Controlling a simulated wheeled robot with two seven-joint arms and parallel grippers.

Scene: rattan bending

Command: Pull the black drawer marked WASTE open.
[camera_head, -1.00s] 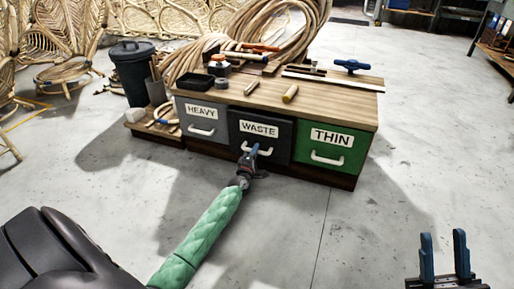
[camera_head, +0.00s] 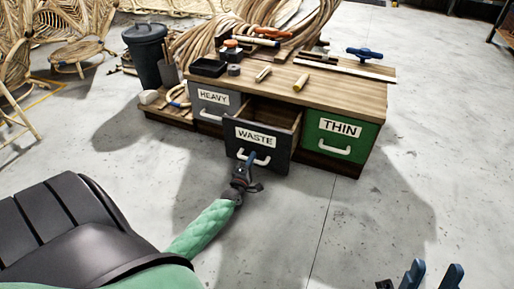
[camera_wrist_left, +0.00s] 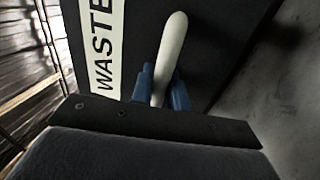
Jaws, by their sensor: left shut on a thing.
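The black drawer marked WASTE (camera_head: 257,143) stands pulled out from the wooden bench, between the grey and green drawers. Its open inside shows behind the front panel. My left gripper (camera_head: 250,160) is at the drawer's front, with its blue fingers shut on the white handle (camera_head: 262,161). In the left wrist view, the fingers (camera_wrist_left: 162,88) sit on both sides of the white handle (camera_wrist_left: 170,45), beside the WASTE label (camera_wrist_left: 103,50). My right gripper (camera_head: 430,275) is at the bottom right edge, its blue fingers apart and nothing between them.
The grey HEAVY drawer (camera_head: 213,99) and green THIN drawer (camera_head: 340,134) are closed. The bench top (camera_head: 335,85) holds tools, a black tray (camera_head: 208,67) and rattan coils. A dark bin (camera_head: 147,55) stands at the left. The floor in front is clear.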

